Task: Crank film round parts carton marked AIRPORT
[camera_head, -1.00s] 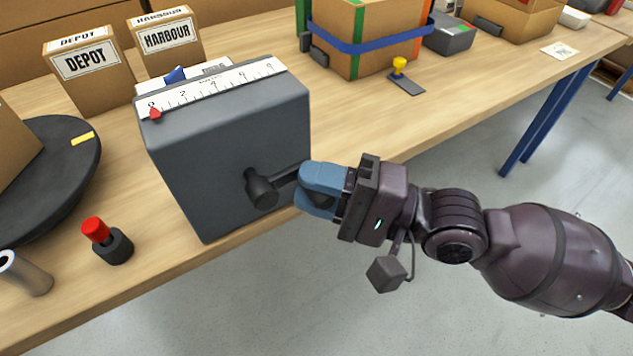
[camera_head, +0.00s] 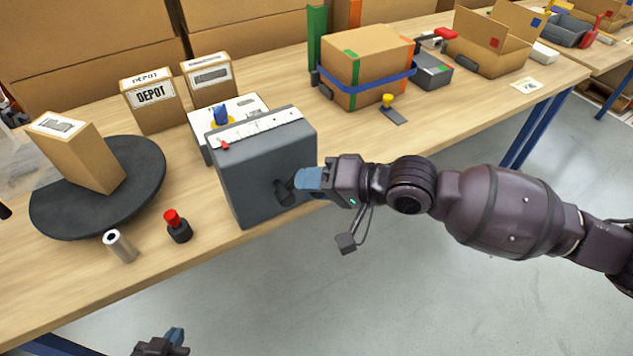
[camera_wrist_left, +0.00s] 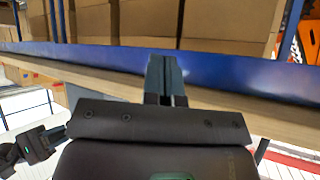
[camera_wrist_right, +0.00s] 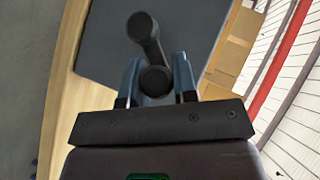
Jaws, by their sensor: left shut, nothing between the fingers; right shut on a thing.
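A brown carton (camera_head: 85,155) stands tilted-looking on the black turntable (camera_head: 60,215) at the left; its label is too small to read. The grey crank box (camera_head: 265,165) has a scale on top (camera_head: 260,127) with a red pointer at its left, zero end. Its black crank (camera_head: 283,192) is on the front face. My right gripper (camera_head: 308,180) is shut on the crank's handle (camera_wrist_right: 155,80), its blue fingers either side of it. My left gripper (camera_head: 176,337) is shut and empty, low in front of the table; its fingers show together in the left wrist view (camera_wrist_left: 165,80).
A red-topped button (camera_head: 178,226) and a grey tube (camera_head: 120,247) stand near the front edge. A DEPOT carton (camera_head: 152,100) and another labelled carton (camera_head: 208,75) stand behind. A strapped carton (camera_head: 367,65) and a yellow-knobbed stamp (camera_head: 390,105) are to the right.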

